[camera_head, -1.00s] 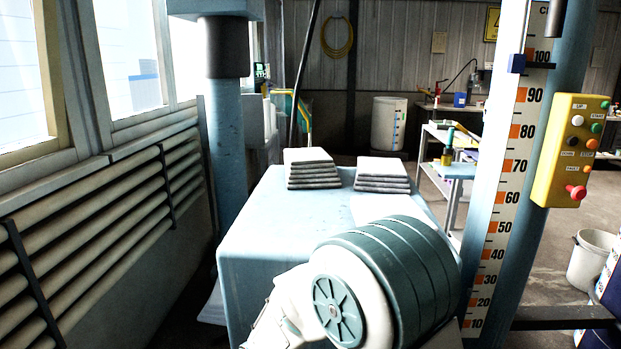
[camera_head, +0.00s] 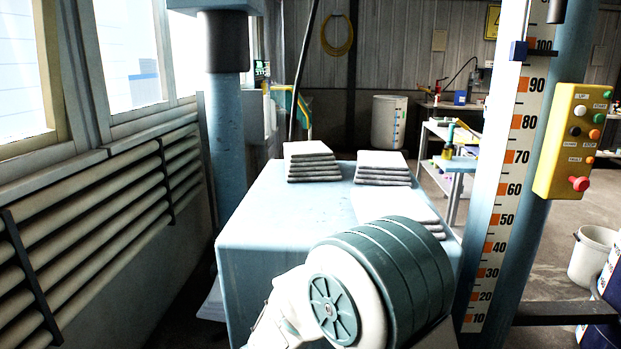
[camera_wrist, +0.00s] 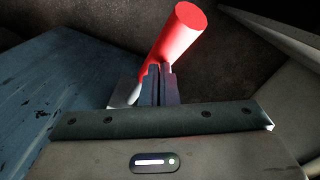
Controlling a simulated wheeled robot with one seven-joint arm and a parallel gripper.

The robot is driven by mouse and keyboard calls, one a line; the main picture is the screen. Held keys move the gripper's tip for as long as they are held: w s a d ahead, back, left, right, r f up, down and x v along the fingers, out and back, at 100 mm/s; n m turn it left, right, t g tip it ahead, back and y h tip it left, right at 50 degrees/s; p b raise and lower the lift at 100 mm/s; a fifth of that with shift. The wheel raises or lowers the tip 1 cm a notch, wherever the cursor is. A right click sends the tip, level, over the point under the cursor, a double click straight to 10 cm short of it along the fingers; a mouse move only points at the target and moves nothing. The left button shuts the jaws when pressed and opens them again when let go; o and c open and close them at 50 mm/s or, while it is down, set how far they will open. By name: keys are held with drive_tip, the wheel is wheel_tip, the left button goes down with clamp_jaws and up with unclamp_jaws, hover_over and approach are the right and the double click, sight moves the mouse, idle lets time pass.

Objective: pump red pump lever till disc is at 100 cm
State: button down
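The red pump lever (camera_wrist: 180,35) is a thick red rod in the wrist view, slanting from the upper right down behind my fingers. My gripper (camera_wrist: 159,75) has its two dark fingers close together, in front of the lever's lower part. The lever passes behind them, not visibly between them; contact cannot be told. In the head view the column's scale (camera_head: 519,140) has orange marks from 10 to 100. A blue block (camera_head: 518,50) sits on the scale's left side, about level with the 100 mark. The disc cannot be made out. The gripper and lever are hidden in the head view.
A light blue cabinet (camera_head: 262,215) bearing stacked grey pads (camera_head: 383,167) stands ahead. A yellow control box (camera_head: 573,140) with buttons hangs on the right. Pipes (camera_head: 90,220) line the left wall. A white bucket (camera_head: 592,255) stands on the floor at the right.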

drive_tip(key=shift+f+b, duration=0.4)
drive_tip(key=shift+f, duration=0.2)
wheel_tip(320, 180, up, 5)
drive_tip(key=p, duration=0.3)
drive_tip(key=shift+f+p, duration=0.15)
drive_tip(key=shift+p, duration=0.15)
drive_tip(key=shift+f, duration=0.1)
idle(1.1)
drive_tip(key=s+d+r+m+t+p, duration=0.1)
drive_tip(key=s+d+r+m+p, duration=0.1)
drive_tip(key=d+r+p, duration=0.5)
drive_tip(key=s+d+r+m+t+p, duration=0.1)
drive_tip(key=s+d+r+m+p, duration=0.2)
drive_tip(key=d+r, duration=1.2)
wheel_tip(320, 180, up, 11)
drive_tip(key=s+p, duration=0.2)
drive_tip(key=p, duration=0.2)
drive_tip(key=shift+s+d+r+t, duration=0.2)
drive_tip(key=shift+s+d+t, duration=0.05)
drive_tip(key=shift+d+t, duration=0.15)
